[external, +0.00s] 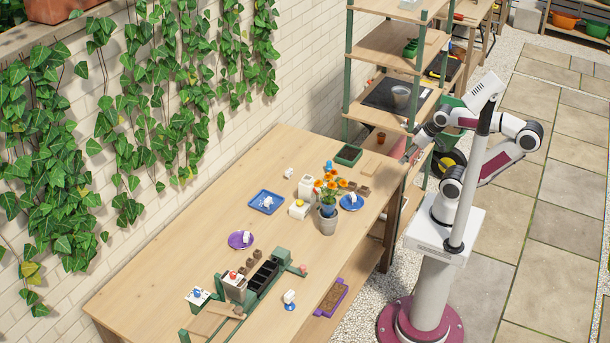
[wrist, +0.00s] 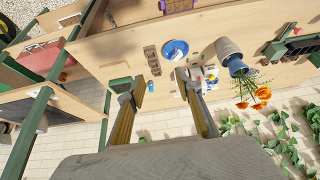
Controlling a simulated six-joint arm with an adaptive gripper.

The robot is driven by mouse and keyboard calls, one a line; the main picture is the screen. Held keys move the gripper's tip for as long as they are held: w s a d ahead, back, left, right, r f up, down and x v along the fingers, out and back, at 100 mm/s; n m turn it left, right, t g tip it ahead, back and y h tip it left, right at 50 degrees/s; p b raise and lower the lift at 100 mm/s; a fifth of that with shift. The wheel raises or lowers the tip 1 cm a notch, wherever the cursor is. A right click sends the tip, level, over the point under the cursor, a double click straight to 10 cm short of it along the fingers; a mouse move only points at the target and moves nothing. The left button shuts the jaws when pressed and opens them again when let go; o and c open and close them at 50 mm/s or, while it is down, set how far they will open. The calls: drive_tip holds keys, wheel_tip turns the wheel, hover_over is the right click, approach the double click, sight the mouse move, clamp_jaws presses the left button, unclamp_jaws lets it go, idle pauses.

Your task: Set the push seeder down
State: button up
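My gripper (wrist: 155,82) is open, its two fingers wide apart, with nothing held between the tips. A small blue upright item (external: 328,167) stands on the wooden table (external: 180,270) beside a green tray (external: 348,155). In the wrist view it (wrist: 151,87) shows between the fingertips but lies beyond them on the table. I cannot tell for sure whether it is the push seeder. In the external view my arm reaches from the right toward the table's far end, and the fingers are hard to make out.
A blue saucer (external: 351,202), a blue tray (external: 266,202) and a purple saucer (external: 240,240) hold small white items. A shelf rack (external: 398,62) stands beyond the table. The middle of the tabletop has free room.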

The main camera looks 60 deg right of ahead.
drive_tip(key=w+a+r+n+t, duration=0.15)
drive_tip(key=w+a, duration=0.25)
drive_tip(key=w, duration=0.5)
drive_tip(key=w+a+n+t, duration=0.1)
drive_tip(key=w+a+n, duration=0.15)
drive_tip(key=w, duration=0.65)
drive_tip(key=w+a+f+n+t+y, duration=0.1)
drive_tip(key=w+a+f+n+y, duration=0.1)
drive_tip(key=w+a, duration=0.55)
drive_tip(key=w+a+f+n+y, duration=0.2)
drive_tip(key=w+a, duration=0.2)
drive_tip(key=a, duration=0.7)
drive_tip(key=s+a+f+n+g+y, duration=0.1)
drive_tip(key=a+f+n+y, duration=0.3)
drive_tip(key=a, duration=0.7)
drive_tip(key=s+a+f+n+g+y, duration=0.1)
drive_tip(key=a+f+y, duration=0.1)
drive_tip(key=a+f, duration=0.65)
drive_tip(key=s+a+f+n+g+y, duration=0.1)
drive_tip(key=s+a+f, duration=0.1)
drive_tip(key=s+a, duration=0.2)
drive_tip(key=s+a+f+n+g+y, duration=0.1)
drive_tip(key=s+a+f+g, duration=0.1)
drive_tip(key=a, duration=0.5)
drive_tip(key=s+a+f+n+g+y, duration=0.1)
drive_tip(key=s+a+f+g, duration=0.1)
drive_tip(key=s+a+f, duration=0.2)
drive_tip(key=shift+s+a, duration=1.25)
drive_tip(key=shift+s, duration=0.25)
